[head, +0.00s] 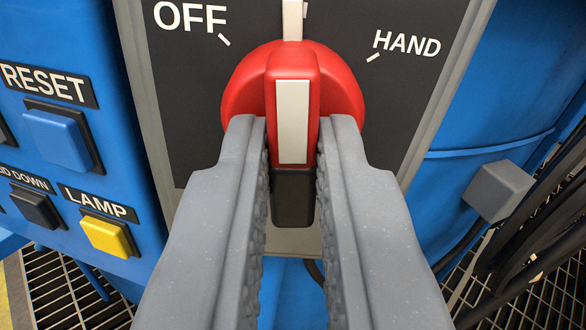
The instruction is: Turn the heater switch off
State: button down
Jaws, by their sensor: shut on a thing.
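The heater switch (342,88) is a red rotary knob with a raised grip bar and a white stripe, on a dark panel (190,100) with a grey border. Its bar stands upright in the picture, in line with a white mark at the top edge. The OFF label (190,17) is at the upper left and the HAND label (406,44) at the upper right, each with a short tick. My gripper (292,140) is shut on the knob's bar, one grey finger on each side. The fingers hide the lower sides of the knob. A dark block shows below the knob between the fingers.
On the blue panel at left are a blue RESET button (57,138), a yellow LAMP button (106,236) and a black button (36,207). At right are a grey box (496,190) and dark cables (530,215). Metal grating (70,290) lies below.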

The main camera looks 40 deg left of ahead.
jog(key=n+b, duration=0.1)
jog(key=n, duration=0.1)
jog(key=n+b, duration=0.2)
jog(key=n, duration=0.1)
jog(key=shift+d+f+n, duration=0.1)
jog(key=shift+f+n, duration=0.15)
jog(key=shift+n, duration=0.05)
jog(key=shift+r+n+b, duration=0.1)
jog(key=shift+n+b, duration=1.2)
jog(key=shift+n, duration=0.2)
jog(key=c, duration=1.5)
grip_release()
jog(key=shift+o, duration=0.2)
jog(key=shift+r, duration=0.1)
jog(key=p+v, duration=0.2)
jog(key=v, duration=1.1)
jog(key=shift+s+d, duration=0.25)
jog(key=shift+s, duration=0.1)
jog(key=shift+w, duration=0.1)
